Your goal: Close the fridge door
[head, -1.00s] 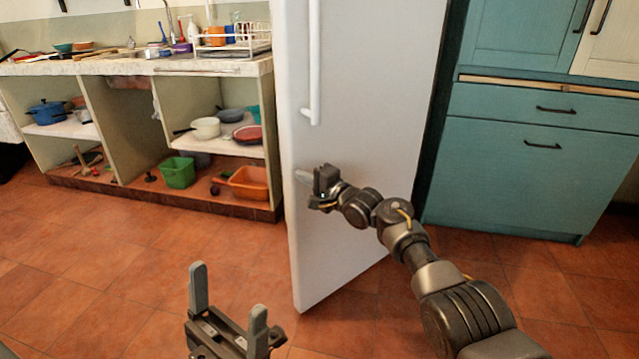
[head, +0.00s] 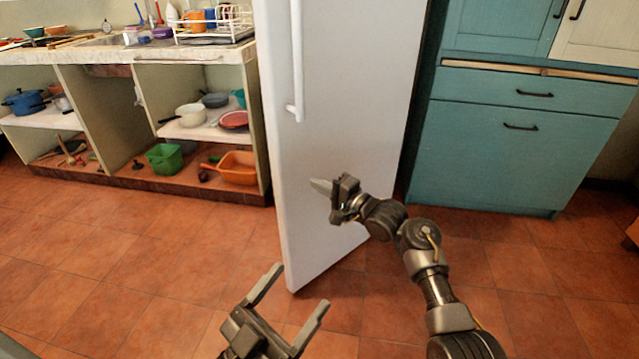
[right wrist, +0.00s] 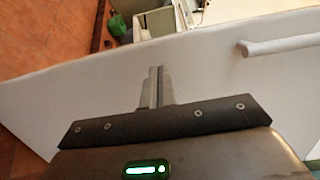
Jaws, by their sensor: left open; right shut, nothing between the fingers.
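The white fridge door (head: 345,110) stands upright in the middle of the head view, with a long vertical white handle (head: 297,60) near its left edge. My right gripper (head: 322,187) is shut and empty, in front of the door's lower part below the handle. In the right wrist view the shut fingers (right wrist: 154,88) point at the white door panel (right wrist: 90,95), and the handle (right wrist: 285,43) shows at the right. I cannot tell whether the fingertips touch the door. My left gripper (head: 297,290) is open and empty, low in the head view near the door's bottom edge.
An open shelf counter (head: 95,72) with pots, bins and a dish rack (head: 215,25) stands at the left. A teal cabinet (head: 490,150) stands right of the fridge. The tiled floor (head: 120,245) at the left front is clear.

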